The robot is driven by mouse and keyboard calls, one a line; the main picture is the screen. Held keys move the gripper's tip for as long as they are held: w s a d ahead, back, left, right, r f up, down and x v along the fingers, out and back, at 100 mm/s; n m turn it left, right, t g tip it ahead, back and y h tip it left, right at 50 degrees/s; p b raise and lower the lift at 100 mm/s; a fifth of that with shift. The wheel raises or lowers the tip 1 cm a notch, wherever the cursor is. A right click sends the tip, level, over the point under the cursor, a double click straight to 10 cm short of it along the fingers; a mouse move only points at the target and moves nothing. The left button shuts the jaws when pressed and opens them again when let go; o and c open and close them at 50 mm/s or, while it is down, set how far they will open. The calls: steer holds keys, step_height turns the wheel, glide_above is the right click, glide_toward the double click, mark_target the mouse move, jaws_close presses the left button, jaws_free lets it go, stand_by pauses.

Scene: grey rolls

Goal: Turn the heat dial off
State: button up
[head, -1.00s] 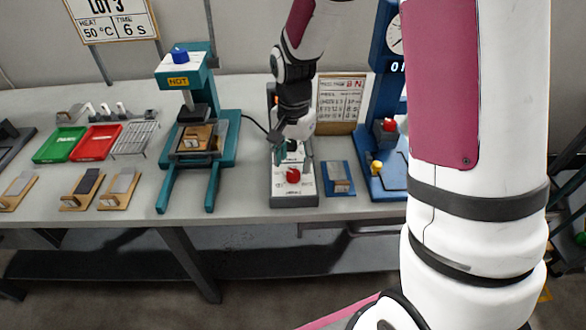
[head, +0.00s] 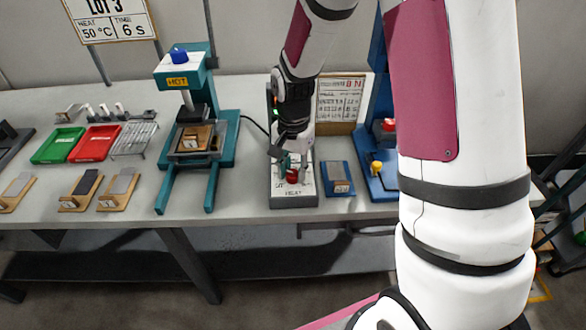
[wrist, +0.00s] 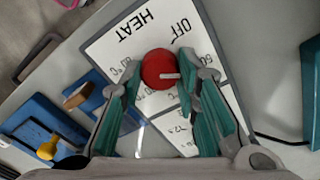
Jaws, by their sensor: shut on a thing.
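The heat dial (wrist: 158,66) is a round red knob on a white panel (wrist: 112,48) printed with HEAT, OFF and temperature marks. Its white pointer line points to the right in the wrist view, toward a mark that seems to read 50, below the OFF label (wrist: 181,28). My gripper (wrist: 160,76) has its teal-padded fingers on either side of the dial and is shut on it. In the head view the dial (head: 293,178) is partly hidden beneath my gripper (head: 291,165).
The teal hot press (head: 186,70) stands left of the control box, with a black cable between. Green (head: 58,146) and red (head: 95,143) trays lie far left.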

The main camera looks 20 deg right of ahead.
mark_target(292, 172)
steer(key=shift+n, duration=0.3)
steer(key=n+p, duration=0.1)
steer(key=n, duration=0.4)
steer(key=n+p, duration=0.1)
steer(key=n, duration=0.5)
steer(key=shift+n, duration=0.3)
stand_by(0.5)
steer(key=o, duration=1.2)
steer(key=shift+c, duration=0.2)
step_height(292, 172, up, 12)
